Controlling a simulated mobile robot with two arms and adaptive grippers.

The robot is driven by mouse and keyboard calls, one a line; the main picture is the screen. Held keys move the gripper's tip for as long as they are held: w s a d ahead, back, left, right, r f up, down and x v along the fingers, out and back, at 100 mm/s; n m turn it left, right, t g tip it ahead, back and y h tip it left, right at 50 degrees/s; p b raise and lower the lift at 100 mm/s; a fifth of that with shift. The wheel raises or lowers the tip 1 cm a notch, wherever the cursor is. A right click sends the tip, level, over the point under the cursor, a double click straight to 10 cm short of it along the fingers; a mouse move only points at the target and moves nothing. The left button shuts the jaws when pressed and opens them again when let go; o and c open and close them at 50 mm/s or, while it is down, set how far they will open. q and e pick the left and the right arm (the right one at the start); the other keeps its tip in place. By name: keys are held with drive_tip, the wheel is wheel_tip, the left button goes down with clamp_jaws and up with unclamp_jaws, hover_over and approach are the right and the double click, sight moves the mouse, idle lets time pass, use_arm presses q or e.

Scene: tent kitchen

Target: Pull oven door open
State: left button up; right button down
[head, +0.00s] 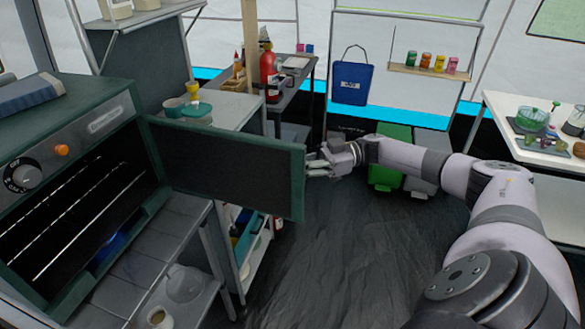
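The oven (22,212) stands at the left, dark green with a control panel that has a black dial and an orange knob. Its door (228,167) is swung wide open to the right, hinged near the oven's right side, so the racks inside show. My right gripper (318,164) is at the door's free right edge, its fingers close to or touching that edge. Whether the fingers are closed around the edge cannot be made out. My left gripper is not in view.
A counter with small containers (188,110) stands behind the door. Shelves below hold a pitcher (184,284). Green and grey bins (390,160) stand at the back. A white table (530,140) is at the right. The dark floor (330,260) in the middle is clear.

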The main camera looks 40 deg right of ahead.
drive_tip(key=c, duration=1.7)
unclamp_jaws()
drive_tip(key=shift+o, duration=0.2)
drive_tip(key=v, duration=1.2)
drive_tip(key=shift+f, duration=0.1)
